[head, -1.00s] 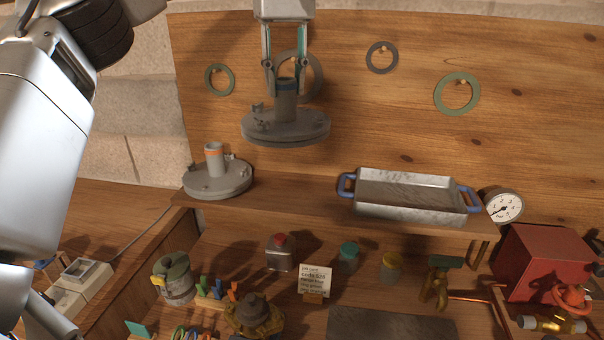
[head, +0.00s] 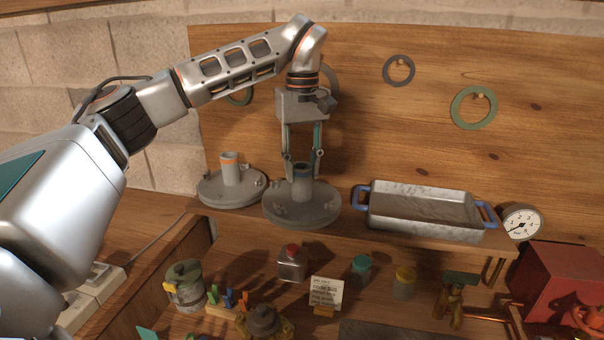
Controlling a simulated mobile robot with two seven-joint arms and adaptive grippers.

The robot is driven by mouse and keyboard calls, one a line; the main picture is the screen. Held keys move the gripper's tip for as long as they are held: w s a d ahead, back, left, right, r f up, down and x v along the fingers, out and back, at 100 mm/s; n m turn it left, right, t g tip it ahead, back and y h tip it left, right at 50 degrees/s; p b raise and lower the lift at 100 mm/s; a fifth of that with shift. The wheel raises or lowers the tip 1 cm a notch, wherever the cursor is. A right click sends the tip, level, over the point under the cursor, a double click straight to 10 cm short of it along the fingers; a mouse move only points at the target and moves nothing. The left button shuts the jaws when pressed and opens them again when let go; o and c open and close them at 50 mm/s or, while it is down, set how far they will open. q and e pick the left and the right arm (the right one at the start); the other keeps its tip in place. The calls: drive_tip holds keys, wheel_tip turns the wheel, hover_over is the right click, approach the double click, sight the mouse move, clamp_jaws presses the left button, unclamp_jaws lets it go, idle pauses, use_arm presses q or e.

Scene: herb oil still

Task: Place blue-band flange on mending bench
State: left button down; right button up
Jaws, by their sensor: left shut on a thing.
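The blue-band flange (head: 302,212) is a grey disc with an upright neck that has a dark blue band. My left gripper (head: 303,167) is above it, shut on its neck. The disc looks roughly level, at the height of the upper wooden shelf and overlapping its front edge. I cannot tell whether it touches the shelf. The mending bench (head: 225,257) seems to be the lower wooden surface in front, but I cannot tell for certain. My right gripper is not in view.
An orange-band flange (head: 232,190) sits close left of the held one. A metal tray with blue handles (head: 425,213) is to the right, beside a gauge (head: 521,222). Below are a red-capped tin (head: 292,265), a note card (head: 325,292) and small jars (head: 361,270).

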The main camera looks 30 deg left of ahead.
use_arm(q)
drive_tip(key=shift+f, duration=0.8)
drive_tip(key=shift+f, duration=0.1)
drive_tip(key=c, duration=1.8)
unclamp_jaws()
drive_tip(key=shift+f, duration=0.1)
drive_tip(key=shift+o, duration=1.4)
